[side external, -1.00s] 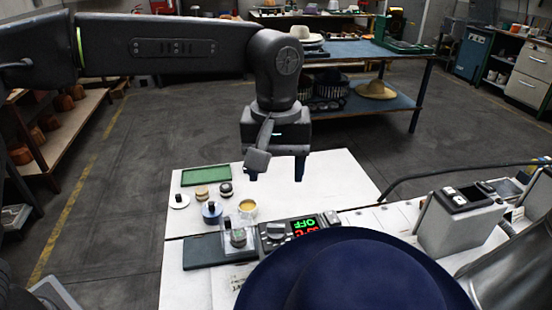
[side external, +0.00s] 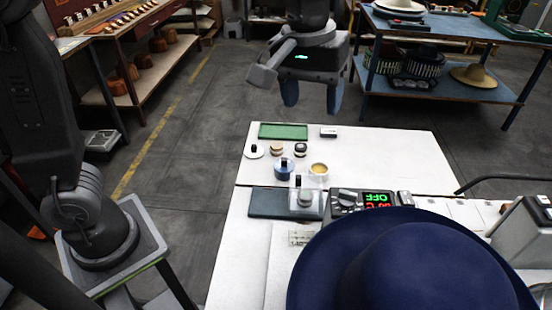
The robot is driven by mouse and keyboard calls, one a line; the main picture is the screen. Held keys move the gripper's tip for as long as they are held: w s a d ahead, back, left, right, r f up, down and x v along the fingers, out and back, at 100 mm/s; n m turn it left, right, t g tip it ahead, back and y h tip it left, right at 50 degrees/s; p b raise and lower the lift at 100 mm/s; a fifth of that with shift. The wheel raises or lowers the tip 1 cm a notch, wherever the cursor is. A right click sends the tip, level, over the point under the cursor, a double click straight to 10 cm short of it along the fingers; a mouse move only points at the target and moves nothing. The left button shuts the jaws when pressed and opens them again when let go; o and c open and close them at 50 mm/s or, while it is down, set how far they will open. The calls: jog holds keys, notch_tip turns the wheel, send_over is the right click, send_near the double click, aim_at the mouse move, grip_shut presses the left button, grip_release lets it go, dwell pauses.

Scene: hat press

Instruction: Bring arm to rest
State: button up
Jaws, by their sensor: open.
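My gripper (side external: 311,98) hangs in the air at the top of the side external view, fingers pointing down. Its two blue fingertips are apart and nothing is between them. In the picture it appears above the far edge of the white table (side external: 390,155). The upper part of my arm runs out of the top of the frame.
A large blue hat (side external: 410,270) fills the front right. A green tray (side external: 283,131), small jars and a dark pad (side external: 270,203) lie on the table. A blue bench (side external: 450,95) with hats stands behind.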

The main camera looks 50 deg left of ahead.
jog(key=s+a+f+m+t, duration=0.2)
jog(key=s+a+f, duration=0.1)
jog(key=s+a, duration=0.4)
jog(key=s+a+f+m+t, duration=0.2)
jog(key=s+a+f, duration=0.1)
jog(key=s+a, duration=0.3)
jog(key=shift+s+a+m+y, duration=0.3)
jog(key=shift+s+a, duration=0.05)
jog(key=shift+s, duration=0.85)
